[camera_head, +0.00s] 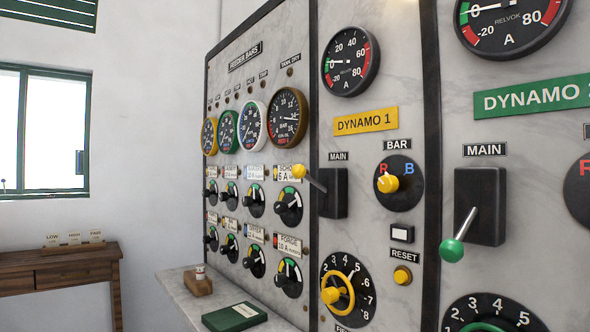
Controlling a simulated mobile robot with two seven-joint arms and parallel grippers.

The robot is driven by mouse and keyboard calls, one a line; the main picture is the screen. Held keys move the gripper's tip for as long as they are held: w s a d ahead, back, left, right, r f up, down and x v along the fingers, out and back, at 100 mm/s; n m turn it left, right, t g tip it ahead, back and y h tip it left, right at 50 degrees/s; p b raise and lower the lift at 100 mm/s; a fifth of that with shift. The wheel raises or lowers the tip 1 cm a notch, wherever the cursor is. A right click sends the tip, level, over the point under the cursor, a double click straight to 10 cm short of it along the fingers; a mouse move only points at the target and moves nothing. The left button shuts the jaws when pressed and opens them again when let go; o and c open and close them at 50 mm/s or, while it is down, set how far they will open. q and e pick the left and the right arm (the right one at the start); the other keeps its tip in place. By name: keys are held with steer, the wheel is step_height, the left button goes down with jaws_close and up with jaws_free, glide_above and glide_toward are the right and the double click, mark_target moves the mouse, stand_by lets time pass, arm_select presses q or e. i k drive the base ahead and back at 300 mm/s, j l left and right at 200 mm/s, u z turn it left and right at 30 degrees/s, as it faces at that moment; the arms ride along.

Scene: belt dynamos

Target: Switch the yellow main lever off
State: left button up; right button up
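The yellow main lever (307,176) is on the Dynamo 1 panel, under a plate marked MAIN. Its yellow ball knob sits at the end of a metal rod that sticks out left and slightly upward from a black switch box (334,193). The yellow Dynamo 1 sign (366,122) is above it. Neither of my grippers shows in the head view, and nothing touches the lever.
To the right, the Dynamo 2 panel has a green-knobbed main lever (452,249) pointing down. A yellow bar knob (388,183) and a yellow handwheel (338,293) are near the yellow lever. A ledge (178,287) with a green book (234,317) runs below the feeder panel.

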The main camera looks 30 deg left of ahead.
mark_target(297, 171)
steer(key=z, duration=0.4)
steer(key=j+z, duration=0.55)
steer(key=j, duration=0.25)
steer(key=k+j+z, duration=0.15)
steer(key=j, duration=0.25)
steer(key=j+z, duration=0.1)
steer(key=j, duration=0.25)
steer(key=k+j, duration=0.1)
steer(key=j, duration=0.35)
steer(key=k+j, duration=0.15)
steer(key=j, duration=0.25)
steer(key=k+j, duration=0.1)
steer(key=j, duration=0.35)
steer(key=k+j+z, duration=0.1)
steer(key=j, duration=0.35)
